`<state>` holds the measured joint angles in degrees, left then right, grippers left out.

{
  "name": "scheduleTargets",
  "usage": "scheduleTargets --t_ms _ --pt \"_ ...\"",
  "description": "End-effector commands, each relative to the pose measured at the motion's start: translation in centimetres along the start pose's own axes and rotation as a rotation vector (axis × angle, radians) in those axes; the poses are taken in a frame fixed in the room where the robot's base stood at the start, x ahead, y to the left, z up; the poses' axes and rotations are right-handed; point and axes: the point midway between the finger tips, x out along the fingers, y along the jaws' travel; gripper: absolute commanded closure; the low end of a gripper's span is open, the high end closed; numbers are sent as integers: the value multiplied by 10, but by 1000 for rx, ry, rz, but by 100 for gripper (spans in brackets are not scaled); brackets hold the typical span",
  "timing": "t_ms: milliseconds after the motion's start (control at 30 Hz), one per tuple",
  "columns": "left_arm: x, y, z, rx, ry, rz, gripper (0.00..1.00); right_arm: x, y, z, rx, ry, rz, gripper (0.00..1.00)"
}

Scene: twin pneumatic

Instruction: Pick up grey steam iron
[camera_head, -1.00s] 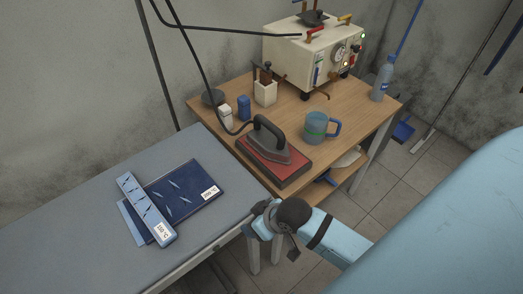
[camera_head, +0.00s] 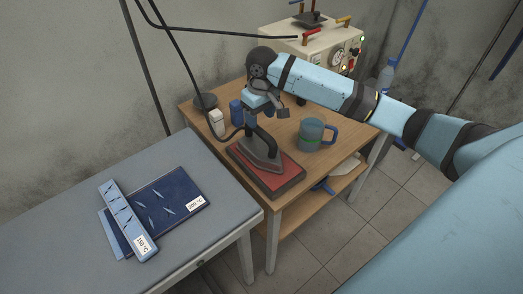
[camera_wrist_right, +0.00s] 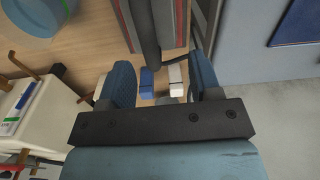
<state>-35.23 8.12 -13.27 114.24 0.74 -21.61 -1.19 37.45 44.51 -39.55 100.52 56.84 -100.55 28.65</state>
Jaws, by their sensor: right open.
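The grey steam iron (camera_head: 262,155) with its dark handle stands on a red pad (camera_head: 285,176) near the front edge of the wooden table. My right gripper (camera_head: 260,118) is above the iron, close to the handle, pointing down. In the right wrist view my right gripper (camera_wrist_right: 163,75) has its two blue fingers apart. The dark iron handle (camera_wrist_right: 144,40) shows just beyond them, near the gap. I cannot tell whether a finger touches the handle. My left gripper is not in view.
A blue mug (camera_head: 311,135) stands right of the iron. A white container (camera_head: 217,122) and a blue one (camera_head: 236,111) stand behind it at left. A black cord hangs down to the iron. A steam generator (camera_head: 330,40) fills the table's back.

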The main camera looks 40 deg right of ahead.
Motion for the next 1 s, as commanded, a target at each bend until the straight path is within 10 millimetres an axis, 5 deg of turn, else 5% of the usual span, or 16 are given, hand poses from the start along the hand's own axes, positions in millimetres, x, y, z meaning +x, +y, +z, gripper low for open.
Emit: scheduleTargets --t_ms 233,600,1000 --pt "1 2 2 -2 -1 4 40 -15 23 -7 52 -30 19 42" --pt "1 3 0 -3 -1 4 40 51 23 -6 52 -31 18 42" --pt "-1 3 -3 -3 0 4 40 91 21 -12 52 -31 18 42"
